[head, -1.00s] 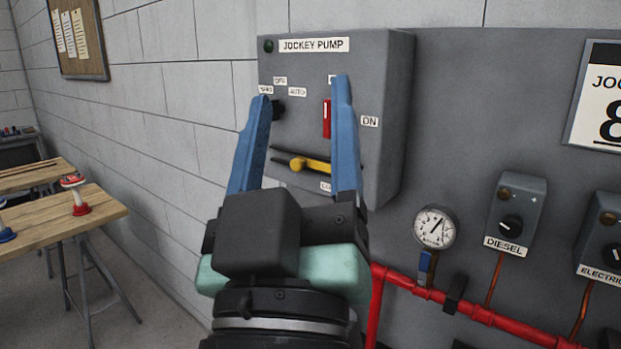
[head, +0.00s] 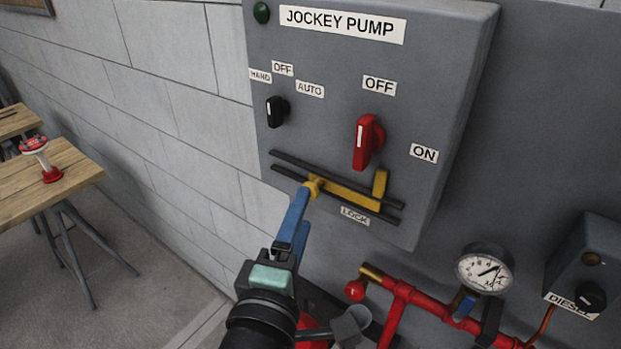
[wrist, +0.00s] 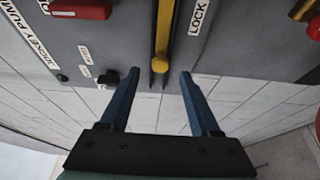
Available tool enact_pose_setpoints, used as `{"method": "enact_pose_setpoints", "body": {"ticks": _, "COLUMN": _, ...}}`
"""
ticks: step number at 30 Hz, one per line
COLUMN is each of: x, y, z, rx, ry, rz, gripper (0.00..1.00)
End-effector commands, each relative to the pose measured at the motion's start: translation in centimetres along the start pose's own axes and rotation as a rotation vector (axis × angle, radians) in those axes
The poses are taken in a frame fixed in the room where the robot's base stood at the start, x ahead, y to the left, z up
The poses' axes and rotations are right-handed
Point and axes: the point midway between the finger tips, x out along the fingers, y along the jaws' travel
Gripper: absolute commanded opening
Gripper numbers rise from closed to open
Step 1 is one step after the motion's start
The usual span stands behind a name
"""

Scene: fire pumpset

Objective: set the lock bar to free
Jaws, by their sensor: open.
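The yellow lock bar (head: 345,192) lies between two dark rails on the grey jockey pump panel (head: 440,60). It has a round knob at its left end and an upturned tab at its right end, below the red handle (head: 368,142). The LOCK label (head: 355,215) is under it. My gripper (head: 302,205) is open, just below and in front of the knob in the head view. In the wrist view the knob of the lock bar (wrist: 158,68) shows ahead, between the lines of the spread fingers (wrist: 158,80). I cannot tell whether a finger touches it.
A black selector knob (head: 277,111) sits left of the red handle, which points to OFF. A pressure gauge (head: 485,268) and red pipes (head: 430,300) are at the lower right. A wooden table (head: 60,185) stands at the left.

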Motion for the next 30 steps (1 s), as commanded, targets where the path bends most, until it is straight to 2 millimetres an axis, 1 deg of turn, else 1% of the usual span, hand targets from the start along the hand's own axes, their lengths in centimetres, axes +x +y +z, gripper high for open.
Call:
{"method": "enact_pose_setpoints", "body": {"ticks": 1, "x": 1.1, "y": 0.4, "z": 0.1, "rx": 0.001, "ry": -0.002, "rz": -0.001, "gripper": 0.63}}
{"method": "enact_pose_setpoints", "body": {"ticks": 3, "x": 2.4, "y": 0.4, "z": 0.0, "rx": 0.002, "ry": -0.001, "rz": 0.0, "gripper": 0.63}}
{"method": "enact_pose_setpoints", "body": {"ticks": 6, "x": 3.9, "y": 0.4, "z": 0.1, "rx": 0.002, "ry": -0.001, "rz": 0.001, "gripper": 0.63}}
{"method": "enact_pose_setpoints", "body": {"ticks": 9, "x": 5.0, "y": 0.2, "z": 0.0, "rx": 0.002, "ry": 0.0, "rz": 0.0, "gripper": 0.63}}
{"method": "enact_pose_setpoints", "body": {"ticks": 15, "x": 6.1, "y": 0.1, "z": 0.1, "rx": 0.004, "ry": 0.0, "rz": 0.0, "gripper": 0.63}}
{"method": "enact_pose_setpoints", "body": {"ticks": 23, "x": 6.2, "y": 0.0, "z": 0.0, "rx": 0.004, "ry": 0.0, "rz": 0.0, "gripper": 0.63}}
{"method": "enact_pose_setpoints", "body": {"ticks": 24, "x": 6.2, "y": 0.0, "z": 0.0, "rx": 0.004, "ry": 0.0, "rz": 0.0, "gripper": 0.6}}
{"method": "enact_pose_setpoints", "body": {"ticks": 26, "x": 6.2, "y": 0.0, "z": 0.0, "rx": 0.004, "ry": 0.001, "rz": 0.0, "gripper": 0.49}}
{"method": "enact_pose_setpoints", "body": {"ticks": 30, "x": 6.2, "y": 0.0, "z": 0.0, "rx": 0.004, "ry": 0.001, "rz": 0.0, "gripper": 0.24}}
